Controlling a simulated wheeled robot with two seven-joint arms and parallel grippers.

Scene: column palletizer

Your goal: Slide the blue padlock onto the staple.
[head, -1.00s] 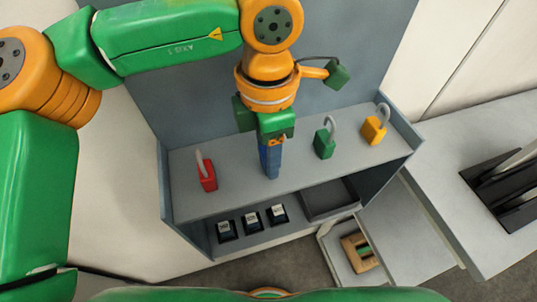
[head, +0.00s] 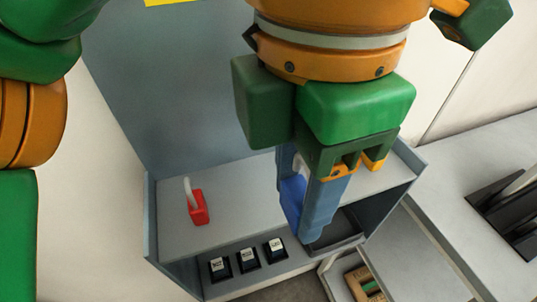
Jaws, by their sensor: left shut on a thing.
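My left gripper (head: 305,232), with blue fingers, is in front of the shelf unit, close to the camera and pointing down. It is shut on the blue padlock (head: 292,192), whose bright blue body shows beside the fingers. Part of its grey shackle (head: 299,163) shows above the body, and the rest is hidden by the gripper. I cannot make out the staple in this view. My right gripper is not in view.
Several dark labelled blocks (head: 247,259) sit on the lower level. A dark tray (head: 340,232) is right of them. A bench (head: 440,185) with black slotted fixtures (head: 510,210) stands at the right.

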